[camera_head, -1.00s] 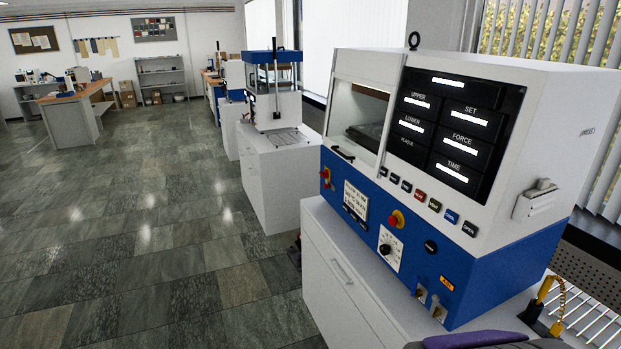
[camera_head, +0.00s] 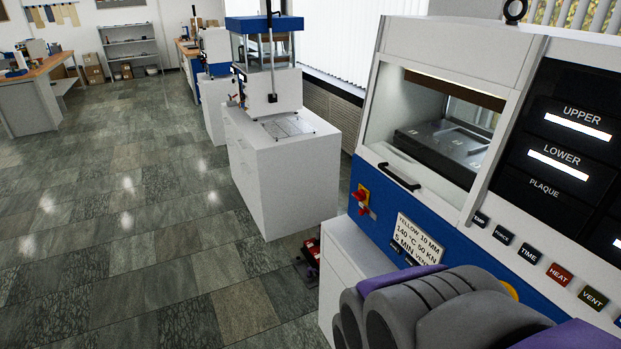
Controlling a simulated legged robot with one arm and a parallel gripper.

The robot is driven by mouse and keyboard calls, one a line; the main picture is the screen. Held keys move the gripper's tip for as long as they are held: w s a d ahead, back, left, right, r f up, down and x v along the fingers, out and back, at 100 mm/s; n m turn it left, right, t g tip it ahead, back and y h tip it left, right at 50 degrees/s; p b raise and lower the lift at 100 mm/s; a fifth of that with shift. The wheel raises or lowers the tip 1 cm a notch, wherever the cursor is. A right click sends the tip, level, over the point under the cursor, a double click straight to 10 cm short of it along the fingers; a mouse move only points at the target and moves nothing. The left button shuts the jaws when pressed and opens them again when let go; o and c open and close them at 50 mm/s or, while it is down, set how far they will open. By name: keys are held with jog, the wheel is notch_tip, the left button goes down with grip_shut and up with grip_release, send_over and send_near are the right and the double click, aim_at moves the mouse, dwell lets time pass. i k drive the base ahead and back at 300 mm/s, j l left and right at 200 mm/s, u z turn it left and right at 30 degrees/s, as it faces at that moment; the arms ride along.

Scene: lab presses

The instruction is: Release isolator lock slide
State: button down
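The red and yellow isolator switch (camera_head: 362,200) is on the left end of the press's blue front panel, below and left of the black door handle. Its lock slide is too small to make out. Grey and purple rounded parts of my own arm fill the bottom right and cover part of the blue panel. The fingers of my gripper do not show, so I cannot tell how they stand to the switch.
The press (camera_head: 450,45) has a glass door, a handle (camera_head: 400,176) and a row of labelled buttons. A white label (camera_head: 420,240) is right of the switch. A second press (camera_head: 268,85) stands behind on a white cabinet (camera_head: 285,170). Open tiled floor (camera_head: 130,230) lies left.

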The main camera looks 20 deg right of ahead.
aim_at(361, 212)
jog(key=i+u, duration=0.2)
jog(key=i, duration=1.05)
